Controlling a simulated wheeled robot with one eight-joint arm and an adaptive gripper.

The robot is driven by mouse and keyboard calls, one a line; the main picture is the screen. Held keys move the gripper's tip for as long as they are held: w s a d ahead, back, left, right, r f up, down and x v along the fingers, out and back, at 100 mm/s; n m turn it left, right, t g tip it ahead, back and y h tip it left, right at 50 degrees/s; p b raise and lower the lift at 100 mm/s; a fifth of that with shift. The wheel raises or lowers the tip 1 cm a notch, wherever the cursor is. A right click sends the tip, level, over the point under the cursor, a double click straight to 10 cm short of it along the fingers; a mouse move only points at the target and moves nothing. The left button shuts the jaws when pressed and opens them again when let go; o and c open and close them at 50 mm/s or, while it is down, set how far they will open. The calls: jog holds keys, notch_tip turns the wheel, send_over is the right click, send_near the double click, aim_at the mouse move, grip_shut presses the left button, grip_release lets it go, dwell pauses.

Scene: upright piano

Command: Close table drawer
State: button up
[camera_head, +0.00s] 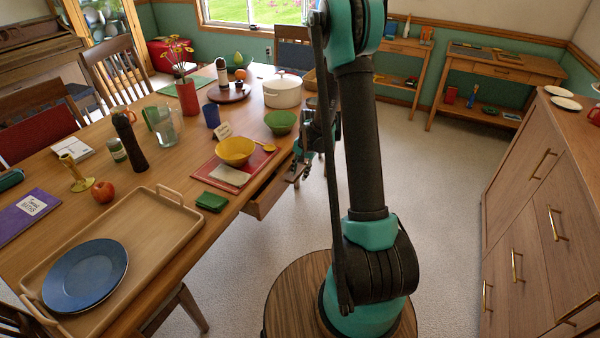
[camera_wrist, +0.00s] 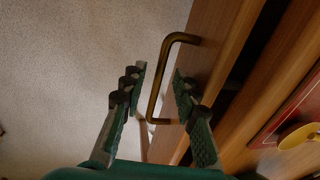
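The table drawer (camera_head: 262,204) stands partly open under the right edge of the wooden dining table (camera_head: 230,212). In the wrist view, its wooden front (camera_wrist: 208,45) runs along the right, with a dark gap between it and the table edge (camera_wrist: 285,85). A brass bar handle (camera_wrist: 154,95) sticks out from the front. My gripper (camera_wrist: 159,88) is open, with one finger on each side of the handle; I cannot tell whether either finger touches it. In the head view, my gripper (camera_head: 296,168) is beside the drawer, partly hidden by my arm.
A yellow bowl (camera_head: 235,150) on a red mat and a green bowl (camera_head: 280,121) stand near the table edge above the drawer. A wooden cabinet (camera_head: 535,215) with brass handles stands at the right. Carpeted floor (camera_head: 445,170) between is clear.

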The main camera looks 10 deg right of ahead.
aim_at(290, 165)
grip_shut()
dwell(0.3)
jog(key=w+a, duration=0.1)
jog(key=a, duration=0.1)
jog(key=w+a, duration=0.1)
jog(key=shift+w+a, duration=0.4)
grip_release()
notch_tip(290, 165, up, 8)
jog(key=s+d, duration=0.1)
jog(key=shift+d, duration=0.2)
dwell(0.4)
